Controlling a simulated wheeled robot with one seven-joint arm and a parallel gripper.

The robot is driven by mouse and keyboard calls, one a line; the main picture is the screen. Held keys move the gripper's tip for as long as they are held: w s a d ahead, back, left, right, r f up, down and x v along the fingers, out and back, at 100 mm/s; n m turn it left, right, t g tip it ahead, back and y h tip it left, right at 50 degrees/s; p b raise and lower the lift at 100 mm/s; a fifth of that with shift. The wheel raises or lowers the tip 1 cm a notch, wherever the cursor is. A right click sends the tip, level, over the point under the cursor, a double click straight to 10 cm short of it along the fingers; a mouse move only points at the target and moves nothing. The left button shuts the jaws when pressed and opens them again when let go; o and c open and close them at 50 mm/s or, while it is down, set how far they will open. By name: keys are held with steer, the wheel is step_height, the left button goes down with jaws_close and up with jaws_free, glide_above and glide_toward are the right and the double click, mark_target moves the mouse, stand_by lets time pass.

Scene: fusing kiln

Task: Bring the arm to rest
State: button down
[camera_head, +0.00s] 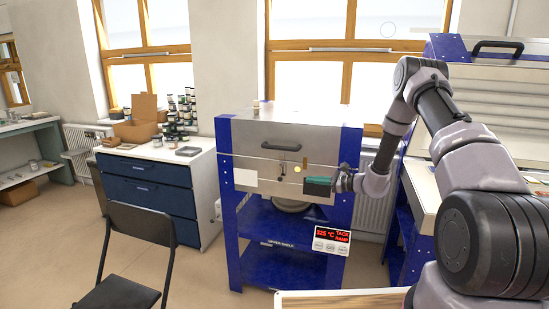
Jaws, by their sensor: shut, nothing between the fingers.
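My arm comes in from the right, raised and bent, and reaches forward and left. My gripper (318,186) is at its end, shut and empty, in front of the lower right of the kiln (262,136). I cannot tell whether it touches the kiln. The kiln is a silver box on a blue frame, with a dark handle on its closed front. A display panel (332,239) below my gripper reads 325 °C, TACK, RAMP.
A second blue-framed unit with a closed silver lid (488,72) stands behind my arm. A black chair (140,225) stands at the front left, before a blue drawer cabinet (150,188) with jars and a cardboard box. A wooden-edged board (345,300) lies at the bottom. Floor at left is open.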

steer(key=s+a+r+n+g+h, duration=0.1)
steer(key=s+r+n+g+h, duration=0.3)
steer(key=s+r, duration=0.6)
steer(key=s+a+r+n+g+y, duration=0.15)
steer(key=s+r+n, duration=0.45)
steer(key=r, duration=0.9)
steer(key=s+d+r+n+t+h, duration=0.1)
steer(key=s+d+r+n+h, duration=0.1)
steer(key=s, duration=0.6)
steer(key=s+d+r+n+t+h, duration=0.2)
steer(key=s+d+r+h, duration=0.2)
steer(key=s, duration=0.4)
steer(key=s+d+r+n+t+h, duration=0.1)
steer(key=s+d+r+h, duration=0.2)
steer(key=s+d+r, duration=0.2)
steer(key=s+d, duration=0.1)
steer(key=s, duration=0.2)
steer(key=shift+r+n, duration=0.15)
steer(key=shift+n, duration=0.25)
steer(key=shift+t+h, duration=0.25)
stand_by(2.4)
